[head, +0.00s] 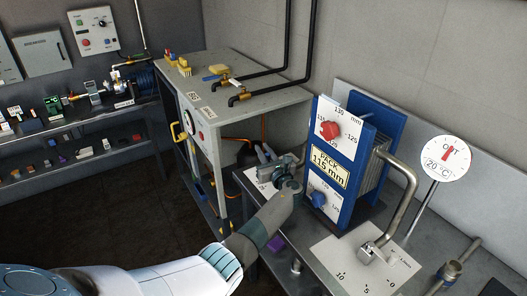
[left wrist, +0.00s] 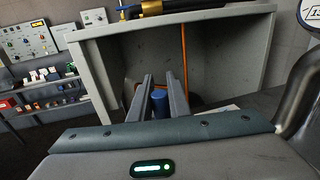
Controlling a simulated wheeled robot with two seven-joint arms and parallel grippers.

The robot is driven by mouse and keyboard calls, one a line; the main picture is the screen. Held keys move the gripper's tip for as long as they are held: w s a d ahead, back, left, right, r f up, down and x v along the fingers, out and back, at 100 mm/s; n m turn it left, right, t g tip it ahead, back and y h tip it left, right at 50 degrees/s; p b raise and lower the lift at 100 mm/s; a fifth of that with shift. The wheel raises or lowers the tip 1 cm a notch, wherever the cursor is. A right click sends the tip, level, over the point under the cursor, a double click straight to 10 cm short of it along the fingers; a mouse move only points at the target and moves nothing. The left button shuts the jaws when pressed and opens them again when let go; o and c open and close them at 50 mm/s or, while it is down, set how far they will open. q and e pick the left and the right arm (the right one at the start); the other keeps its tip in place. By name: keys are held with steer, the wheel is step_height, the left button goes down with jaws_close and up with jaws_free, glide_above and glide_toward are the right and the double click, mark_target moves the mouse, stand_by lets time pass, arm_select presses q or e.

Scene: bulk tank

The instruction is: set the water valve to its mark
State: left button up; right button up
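My left gripper (head: 268,157) reaches over the left end of the grey bench. It is beside a white plate with marks (head: 258,179), probably the water valve's scale; the marks are too small to read. In the left wrist view its two fingers (left wrist: 161,92) point at a grey cabinet. A short blue cylinder (left wrist: 159,104), which looks like a handle, stands between them and fills the narrow gap. The valve body is largely hidden behind the gripper in the head view. My right gripper is not in view.
A blue-framed plate pack (head: 373,118) with red and blue dials stands right of my gripper, close to my arm. A bent steel pipe (head: 403,190), a 0-5-10 scale plate (head: 345,262) and a round gauge (head: 445,158) are further right. The grey cabinet (head: 235,108) stands behind.

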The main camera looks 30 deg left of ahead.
mark_target(268, 158)
arm_select(q)
steer(key=o, duration=0.3)
steer(key=shift+b+v, duration=0.6)
steer(key=shift+v, duration=3.15)
